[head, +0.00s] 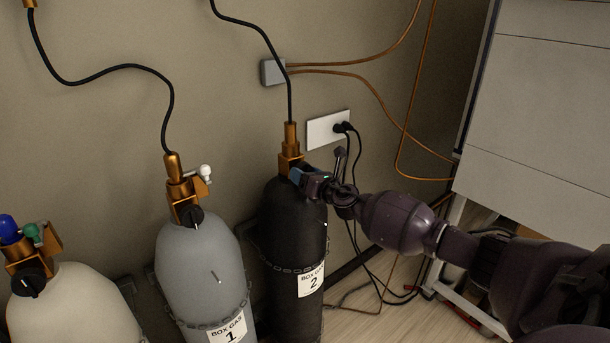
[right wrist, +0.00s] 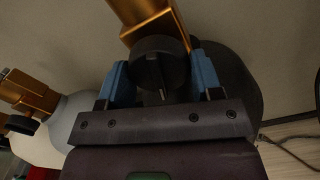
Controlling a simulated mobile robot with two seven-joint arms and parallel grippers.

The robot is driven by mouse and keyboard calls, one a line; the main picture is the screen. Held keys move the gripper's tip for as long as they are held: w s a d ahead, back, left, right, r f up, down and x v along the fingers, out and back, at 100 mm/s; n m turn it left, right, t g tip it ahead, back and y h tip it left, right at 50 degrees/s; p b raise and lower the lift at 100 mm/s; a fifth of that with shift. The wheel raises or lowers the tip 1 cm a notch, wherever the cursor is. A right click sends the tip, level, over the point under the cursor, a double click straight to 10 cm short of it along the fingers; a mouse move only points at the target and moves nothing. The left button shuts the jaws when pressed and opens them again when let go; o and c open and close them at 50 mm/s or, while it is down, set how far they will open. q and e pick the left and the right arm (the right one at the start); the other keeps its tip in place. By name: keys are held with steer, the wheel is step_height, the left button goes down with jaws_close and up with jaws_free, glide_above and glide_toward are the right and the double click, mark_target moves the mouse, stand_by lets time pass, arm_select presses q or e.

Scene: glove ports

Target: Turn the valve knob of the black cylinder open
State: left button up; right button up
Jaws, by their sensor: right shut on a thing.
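The black cylinder (head: 292,235) stands against the wall, labelled "BOX GAS 2", with a brass valve (head: 290,150) on top. Its black round valve knob (right wrist: 160,62) shows in the right wrist view, with a pale mark at its lower part. My right gripper (head: 299,175) reaches in from the right at the valve. In the right wrist view its blue fingertips (right wrist: 160,80) sit on either side of the knob, shut on it. In the head view the gripper hides the knob. My left gripper is not in view.
A grey cylinder (head: 200,265) labelled "BOX GAS 1" and a cream cylinder (head: 72,308) stand to the left, each with a black knob. Chains run around the cylinders. A white wall outlet (head: 326,130) with black cables is behind my right arm. A pale cabinet (head: 545,120) stands at right.

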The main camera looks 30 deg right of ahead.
steer(key=shift+f+n, duration=0.1)
steer(key=shift+n, duration=1.1)
steer(key=o, duration=0.9)
steer(key=s, duration=0.7)
steer(key=s+d+p, duration=0.1)
steer(key=s, duration=0.3)
steer(key=shift+w, duration=0.1)
